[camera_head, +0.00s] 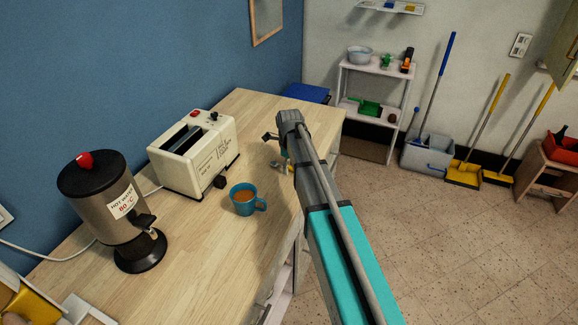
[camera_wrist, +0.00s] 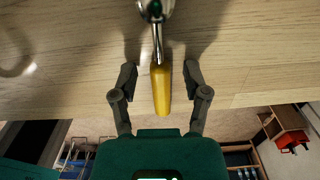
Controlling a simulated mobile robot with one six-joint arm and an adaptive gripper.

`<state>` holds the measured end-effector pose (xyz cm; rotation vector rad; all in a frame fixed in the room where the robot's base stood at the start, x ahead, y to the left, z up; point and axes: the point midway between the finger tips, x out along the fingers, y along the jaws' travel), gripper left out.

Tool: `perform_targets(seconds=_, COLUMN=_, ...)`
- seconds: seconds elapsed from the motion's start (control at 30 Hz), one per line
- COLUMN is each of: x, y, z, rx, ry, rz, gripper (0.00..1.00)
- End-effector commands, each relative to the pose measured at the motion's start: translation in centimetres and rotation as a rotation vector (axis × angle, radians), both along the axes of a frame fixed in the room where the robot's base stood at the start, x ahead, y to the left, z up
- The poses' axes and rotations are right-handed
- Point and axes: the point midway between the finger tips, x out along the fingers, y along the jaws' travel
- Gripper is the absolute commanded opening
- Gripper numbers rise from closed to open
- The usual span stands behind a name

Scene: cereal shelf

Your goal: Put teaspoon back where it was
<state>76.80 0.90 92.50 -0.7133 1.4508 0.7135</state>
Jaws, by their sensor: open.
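The teaspoon has a yellow handle (camera_wrist: 160,88) and a metal neck and bowl. It runs up the middle of the wrist view, with its bowl cut off at the top edge. My gripper (camera_wrist: 159,68) is open, with one dark finger on each side of the handle and a visible gap on both sides. The spoon appears over the wooden countertop (camera_wrist: 60,75), near its edge; whether it rests on it I cannot tell. In the head view, my arm largely hides the gripper and the spoon at the counter's right side.
A blue mug (camera_head: 243,200) with brown drink stands left of my arm. Behind it is a cream toaster (camera_head: 195,155), and farther left a hot water dispenser (camera_head: 105,200). A white shelf rack (camera_head: 375,105) and cleaning tools stand at the back. Floor is open on the right.

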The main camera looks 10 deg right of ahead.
Motion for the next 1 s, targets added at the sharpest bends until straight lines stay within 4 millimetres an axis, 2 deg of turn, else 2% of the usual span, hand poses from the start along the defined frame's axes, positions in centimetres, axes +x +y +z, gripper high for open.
perform_targets(seconds=0.27, x=0.0, y=0.0, z=1.6, rx=0.000, ry=0.000, rz=0.000, gripper=0.60)
perform_targets(seconds=1.0, x=0.2, y=0.4, z=7.8, rx=0.000, ry=0.000, rz=0.001, gripper=0.60)
